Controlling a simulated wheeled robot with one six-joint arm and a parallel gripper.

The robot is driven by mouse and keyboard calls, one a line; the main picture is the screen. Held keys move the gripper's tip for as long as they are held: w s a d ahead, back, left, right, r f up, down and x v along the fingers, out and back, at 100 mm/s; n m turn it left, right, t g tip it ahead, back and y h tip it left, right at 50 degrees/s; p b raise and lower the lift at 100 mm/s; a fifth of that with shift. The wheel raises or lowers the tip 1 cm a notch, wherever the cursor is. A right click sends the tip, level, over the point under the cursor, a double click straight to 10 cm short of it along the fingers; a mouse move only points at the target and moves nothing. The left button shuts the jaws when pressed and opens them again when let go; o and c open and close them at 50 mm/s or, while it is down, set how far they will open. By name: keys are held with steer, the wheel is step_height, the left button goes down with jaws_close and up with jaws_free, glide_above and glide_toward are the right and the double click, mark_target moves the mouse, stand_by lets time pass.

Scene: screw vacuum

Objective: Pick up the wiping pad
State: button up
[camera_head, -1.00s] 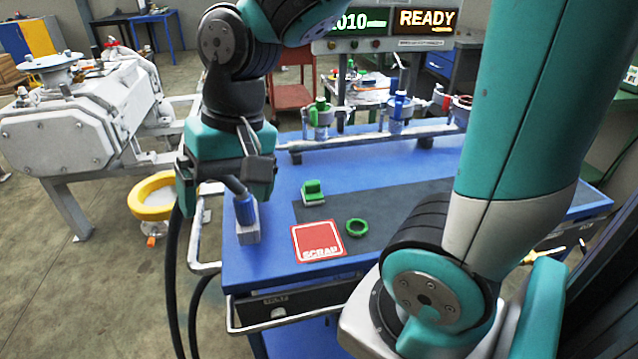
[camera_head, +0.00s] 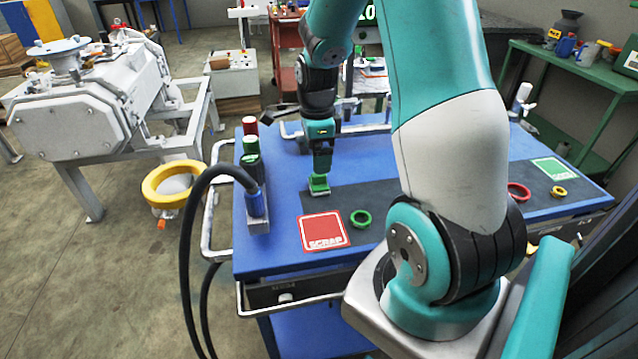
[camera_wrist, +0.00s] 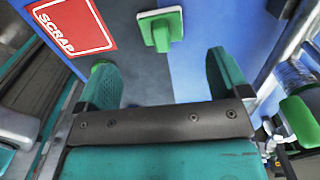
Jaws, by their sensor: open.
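The wiping pad (camera_head: 319,185) is a small green block with a raised grip and a pale underside. It rests on the dark mat (camera_head: 345,196) on the blue table. It also shows at the top of the wrist view (camera_wrist: 160,29), beyond my fingertips and roughly centred between them. My gripper (camera_head: 321,169) points down just above the pad in the head view. In the wrist view its two green fingers (camera_wrist: 164,72) are spread wide with nothing between them. Whether the fingertips touch the pad is hard to tell in the head view.
A red SCRAP square (camera_head: 324,232) and a green ring (camera_head: 361,217) lie near the pad. A blue-handled tool with a black hose (camera_head: 256,203) stands in a holder at the table's left edge. A red ring (camera_head: 517,191) and yellow ring (camera_head: 558,191) lie right.

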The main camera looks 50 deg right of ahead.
mark_target(319, 182)
steer(key=f, duration=0.8)
steer(key=shift+s+d+f, duration=0.1)
steer(key=shift+d+f, duration=0.1)
steer(key=shift+f, duration=0.05)
steer(key=c, duration=1)
